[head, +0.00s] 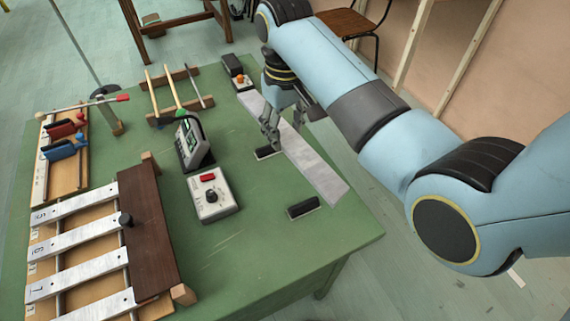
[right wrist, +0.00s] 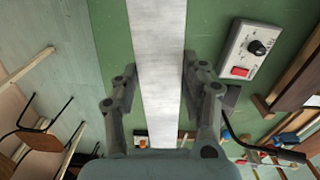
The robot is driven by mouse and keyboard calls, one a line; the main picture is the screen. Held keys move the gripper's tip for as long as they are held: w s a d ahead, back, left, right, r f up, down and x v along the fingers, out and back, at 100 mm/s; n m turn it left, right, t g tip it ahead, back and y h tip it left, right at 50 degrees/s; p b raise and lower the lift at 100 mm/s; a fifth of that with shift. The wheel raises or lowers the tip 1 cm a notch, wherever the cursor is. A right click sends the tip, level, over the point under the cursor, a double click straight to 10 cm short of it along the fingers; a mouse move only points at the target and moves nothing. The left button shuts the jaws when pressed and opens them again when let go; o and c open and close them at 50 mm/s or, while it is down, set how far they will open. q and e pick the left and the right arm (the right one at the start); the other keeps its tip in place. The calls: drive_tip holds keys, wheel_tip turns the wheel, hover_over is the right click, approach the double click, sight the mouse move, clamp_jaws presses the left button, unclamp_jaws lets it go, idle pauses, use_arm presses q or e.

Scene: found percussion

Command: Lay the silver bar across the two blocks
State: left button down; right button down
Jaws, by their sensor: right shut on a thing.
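The silver bar (head: 312,167) is a long flat metal strip, slanting from the table's back toward its front right. My right gripper (head: 284,128) is shut on it, with one finger on each side. In the right wrist view the bar (right wrist: 160,100) runs lengthwise between the fingers (right wrist: 159,72). One dark block (head: 266,153) on a pale pad lies just left of the gripper, partly hidden by the fingers. The other dark block (head: 303,208) lies nearer the front, left of the bar's near end. The bar appears above the table, right of both blocks. My left gripper is not in view.
On the green table (head: 250,250) stand a grey box (head: 212,196) with a red button and knob, a meter (head: 187,140), and a bar instrument (head: 90,250) at front left. Racks and a small dark box (head: 236,68) are at the back. The front middle is clear.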

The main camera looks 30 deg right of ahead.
drive_tip(key=shift+s+a+r+m, duration=0.1)
drive_tip(key=shift+s+r+m, duration=0.1)
drive_tip(key=shift+m, duration=0.2)
drive_tip(key=shift+f, duration=0.2)
drive_tip(key=shift+m, duration=0.3)
drive_tip(key=shift+f+b, duration=0.35)
drive_tip(key=shift+f, duration=4.55)
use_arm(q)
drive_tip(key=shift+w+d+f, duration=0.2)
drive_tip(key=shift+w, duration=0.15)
use_arm(e)
drive_tip(key=shift+f, duration=0.1)
drive_tip(key=shift+f, duration=0.45)
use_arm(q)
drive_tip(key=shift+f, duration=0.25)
use_arm(e)
drive_tip(key=c, duration=0.7)
unclamp_jaws()
